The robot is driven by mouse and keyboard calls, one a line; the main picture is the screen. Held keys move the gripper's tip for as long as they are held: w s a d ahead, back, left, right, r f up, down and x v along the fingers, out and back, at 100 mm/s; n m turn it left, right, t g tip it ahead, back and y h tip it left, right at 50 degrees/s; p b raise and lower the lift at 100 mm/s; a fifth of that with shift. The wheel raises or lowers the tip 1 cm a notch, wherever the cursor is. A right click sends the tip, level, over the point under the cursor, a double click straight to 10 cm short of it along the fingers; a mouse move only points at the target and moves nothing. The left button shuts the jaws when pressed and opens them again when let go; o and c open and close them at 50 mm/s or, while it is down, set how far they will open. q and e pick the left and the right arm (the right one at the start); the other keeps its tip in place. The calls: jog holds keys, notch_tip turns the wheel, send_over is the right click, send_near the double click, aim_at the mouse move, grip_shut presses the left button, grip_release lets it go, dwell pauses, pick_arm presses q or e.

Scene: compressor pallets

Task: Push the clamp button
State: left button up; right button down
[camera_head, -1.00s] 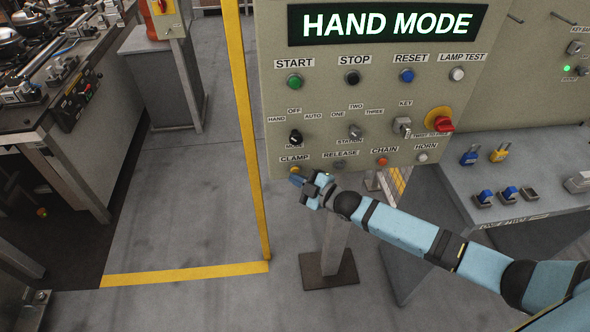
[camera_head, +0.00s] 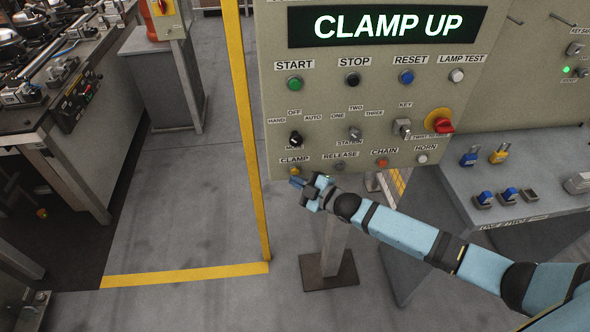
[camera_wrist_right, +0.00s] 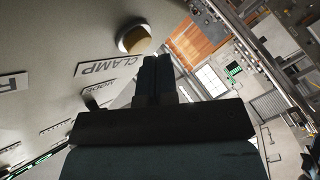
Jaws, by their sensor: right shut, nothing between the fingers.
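The yellow clamp button (camera_head: 295,170) is at the lower left of the control panel (camera_head: 380,155), under the CLAMP label. It also shows in the right wrist view (camera_wrist_right: 134,39), beside the label. My right gripper (camera_head: 298,182) is shut and empty, just below the button in the head view. In the right wrist view its shut fingers (camera_wrist_right: 157,75) point up beside the button; I cannot tell whether they touch it. The panel's display (camera_head: 388,26) reads CLAMP UP. My left gripper is not in view.
A yellow post (camera_head: 246,130) stands left of the panel. A bench with padlocks (camera_head: 520,180) is at the right.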

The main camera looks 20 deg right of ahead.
jog(key=shift+s+a, duration=0.1)
jog(key=shift+s, duration=0.4)
jog(key=shift+p, duration=0.3)
jog(key=s+p, duration=0.1)
jog(key=s, duration=0.1)
jog(key=s+a+p, duration=0.1)
jog(key=s, duration=0.1)
jog(key=s+p, duration=0.1)
jog(key=shift+s+a, duration=0.25)
jog(key=shift+s, duration=0.15)
dwell(0.4)
jog(key=s+f+m+g+h, duration=0.1)
jog(key=s+f+m+h, duration=0.1)
jog(key=s+m, duration=0.4)
jog(key=s+f+m+g+h, duration=0.2)
jog(key=s+m+h, duration=0.2)
jog(key=s, duration=1.2)
jog(key=m, duration=0.3)
jog(key=shift+s+a+f+g, duration=0.25)
jog(key=shift+a+f+g, duration=0.05)
jog(key=shift+f, duration=0.05)
